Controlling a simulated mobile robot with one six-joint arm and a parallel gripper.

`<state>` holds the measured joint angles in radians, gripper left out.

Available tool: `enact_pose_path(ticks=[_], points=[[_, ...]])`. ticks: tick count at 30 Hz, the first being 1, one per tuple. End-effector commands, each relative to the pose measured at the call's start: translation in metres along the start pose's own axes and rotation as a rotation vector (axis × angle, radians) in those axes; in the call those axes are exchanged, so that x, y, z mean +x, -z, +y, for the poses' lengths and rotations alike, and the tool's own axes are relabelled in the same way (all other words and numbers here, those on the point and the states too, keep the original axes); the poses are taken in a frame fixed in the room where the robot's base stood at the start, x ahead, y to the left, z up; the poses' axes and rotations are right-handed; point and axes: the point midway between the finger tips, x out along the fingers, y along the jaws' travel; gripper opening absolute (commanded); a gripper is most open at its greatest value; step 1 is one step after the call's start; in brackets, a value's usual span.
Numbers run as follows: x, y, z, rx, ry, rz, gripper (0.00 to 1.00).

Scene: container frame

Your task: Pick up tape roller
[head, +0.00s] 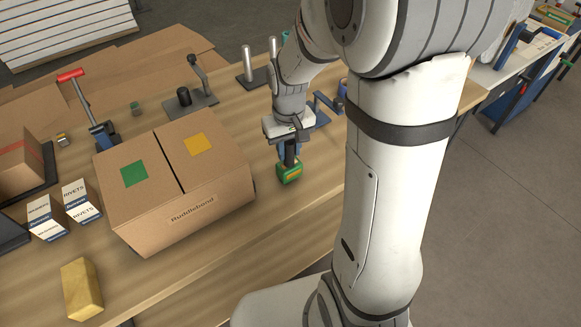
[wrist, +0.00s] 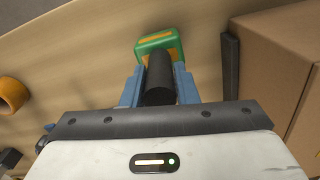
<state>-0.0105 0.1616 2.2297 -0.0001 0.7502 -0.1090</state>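The tape roller, which I take to be the green-and-yellow piece with a black cylindrical handle, is under my gripper (head: 289,158) near the table's front edge. Its green head (head: 289,174) shows below the fingers. In the wrist view its black handle (wrist: 160,77) lies between the two blue fingers of my gripper (wrist: 160,85), which appear to touch it on both sides. The green head (wrist: 160,45) extends past the fingertips. I cannot tell whether it rests on the table or is slightly raised.
A cardboard box (head: 205,200) stands close left of my gripper; its side shows at right in the wrist view (wrist: 285,30). A yellow block (head: 82,288) and rivet boxes (head: 80,200) are farther left. An orange tape roll (wrist: 12,95) is at the wrist view's left. Bare tabletop (head: 320,195) lies right.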

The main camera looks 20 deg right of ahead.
Motion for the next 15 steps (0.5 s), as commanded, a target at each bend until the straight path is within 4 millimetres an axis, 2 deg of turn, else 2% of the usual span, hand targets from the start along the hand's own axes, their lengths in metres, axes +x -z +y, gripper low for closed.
enact_pose_path(ticks=[1,8,15], points=[[-0.0001,0.0,0.0001,0.0,0.0,0.0,0.23],[-0.0002,0.0,0.0003,0.001,0.0,0.0,0.04],[-0.0016,0.0004,0.0005,0.001,0.0,0.002,0.03]])
